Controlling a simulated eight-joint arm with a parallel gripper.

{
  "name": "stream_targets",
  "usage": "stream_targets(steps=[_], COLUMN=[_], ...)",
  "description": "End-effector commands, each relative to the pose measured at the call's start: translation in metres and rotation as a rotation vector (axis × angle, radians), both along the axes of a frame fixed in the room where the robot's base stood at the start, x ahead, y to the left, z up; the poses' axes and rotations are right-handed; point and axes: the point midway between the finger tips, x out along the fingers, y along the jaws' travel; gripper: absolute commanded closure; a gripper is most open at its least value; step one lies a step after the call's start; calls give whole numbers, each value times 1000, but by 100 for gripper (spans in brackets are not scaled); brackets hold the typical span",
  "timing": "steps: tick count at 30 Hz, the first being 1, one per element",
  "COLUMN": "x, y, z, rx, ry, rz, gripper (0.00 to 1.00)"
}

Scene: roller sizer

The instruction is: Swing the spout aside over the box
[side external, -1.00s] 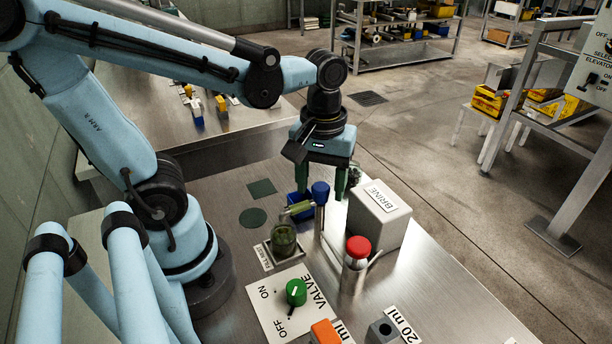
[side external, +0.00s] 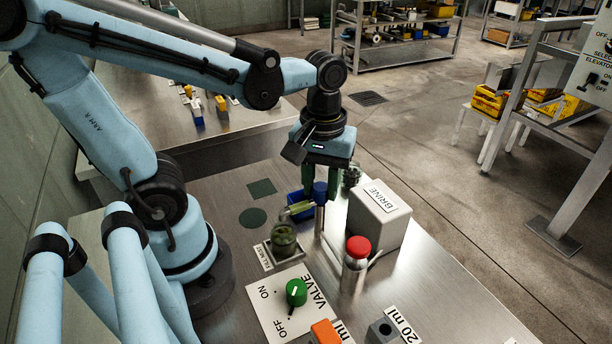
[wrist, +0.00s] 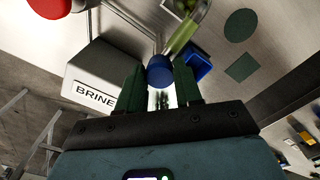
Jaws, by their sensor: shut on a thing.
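The spout (side external: 299,208) is a pale green tube with a blue knob (side external: 319,192) at one end. Its outlet end is above a jar of green contents (side external: 284,240). My gripper (side external: 322,190) is down at the knob and shut on it. In the wrist view the knob (wrist: 160,70) shows between the two dark green fingers of my gripper (wrist: 160,85), and the spout (wrist: 187,30) runs up and right from it. A small open blue box (side external: 296,199) is behind the spout, partly hidden; it also shows in the wrist view (wrist: 198,68), beside the spout.
A grey BRINE container (side external: 378,222) stands close to the right of my gripper. The green VALVE knob (side external: 296,292) and an orange block (side external: 325,331) are nearer the camera.

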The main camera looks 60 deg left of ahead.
Motion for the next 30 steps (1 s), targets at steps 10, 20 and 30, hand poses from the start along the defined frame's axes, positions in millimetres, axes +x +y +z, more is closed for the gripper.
stream_targets(steps=[10,20,30], x=[0,0,0], y=[0,0,0], z=[0,0,0], rx=[0,0,0], ry=[1,1,2], rz=[-134,-427,-750], gripper=[100,100,100])
